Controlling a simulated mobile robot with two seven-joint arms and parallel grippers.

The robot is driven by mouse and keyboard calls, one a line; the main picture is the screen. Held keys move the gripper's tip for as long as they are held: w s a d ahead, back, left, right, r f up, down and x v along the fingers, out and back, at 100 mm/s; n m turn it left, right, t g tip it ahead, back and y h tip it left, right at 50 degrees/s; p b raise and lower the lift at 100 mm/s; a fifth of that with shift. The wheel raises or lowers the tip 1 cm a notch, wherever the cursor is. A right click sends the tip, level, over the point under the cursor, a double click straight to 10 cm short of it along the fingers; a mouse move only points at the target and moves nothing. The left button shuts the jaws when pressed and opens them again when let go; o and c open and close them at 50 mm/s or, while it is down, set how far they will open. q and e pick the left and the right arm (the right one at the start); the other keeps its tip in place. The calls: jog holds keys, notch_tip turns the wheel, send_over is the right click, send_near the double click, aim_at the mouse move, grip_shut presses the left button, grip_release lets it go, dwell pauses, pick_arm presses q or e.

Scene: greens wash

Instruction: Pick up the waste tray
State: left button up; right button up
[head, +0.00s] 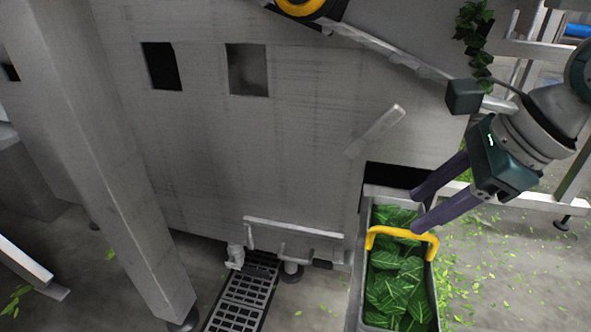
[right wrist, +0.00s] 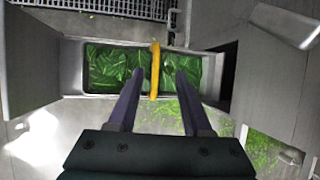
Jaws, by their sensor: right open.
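The waste tray (head: 434,310) is a grey metal bin filled with green leaves, with a yellow arched handle (head: 402,235) across it. It stands partly out of an opening in the grey machine, low on the right in the head view. My right gripper (head: 414,212) is open, its two dark fingers pointing down at the tray near the handle. In the right wrist view the tray (right wrist: 72,66) lies crosswise, and the handle (right wrist: 155,70) runs between the two fingers (right wrist: 155,90). I cannot tell whether they touch it. My left gripper is not in view.
The machine's big grey wall (head: 290,150) rises behind and left of the tray. A slanted grey post (head: 105,150) stands at left. A floor drain grate (head: 240,300) lies left of the tray. Loose leaves (head: 485,250) litter the open floor at right.

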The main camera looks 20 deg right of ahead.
aim_at(422, 240)
jog(key=shift+w+d+f+b, duration=0.15)
jog(key=shift+f+b, duration=0.05)
jog(key=shift+f, duration=0.15)
jog(key=shift+w+d+f+b, duration=0.1)
jog(key=shift+w+f+b, duration=0.1)
jog(key=shift+f, duration=0.15)
jog(key=f+b, duration=0.1)
jog(key=s+f+b, duration=0.1)
jog(key=f, duration=0.1)
jog(key=shift+d+f, duration=0.15)
jog(key=shift+f, duration=0.1)
jog(key=b+x, duration=0.4)
jog(key=x, duration=0.1)
jog(key=shift+w+f, duration=0.15)
jog(key=shift+f, duration=0.05)
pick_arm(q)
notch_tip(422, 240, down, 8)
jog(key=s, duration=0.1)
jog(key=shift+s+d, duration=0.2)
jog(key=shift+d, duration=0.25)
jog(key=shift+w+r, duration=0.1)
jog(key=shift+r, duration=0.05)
pick_arm(e)
jog(key=shift+w+r, duration=0.1)
jog(key=shift+c, duration=0.3)
grip_shut()
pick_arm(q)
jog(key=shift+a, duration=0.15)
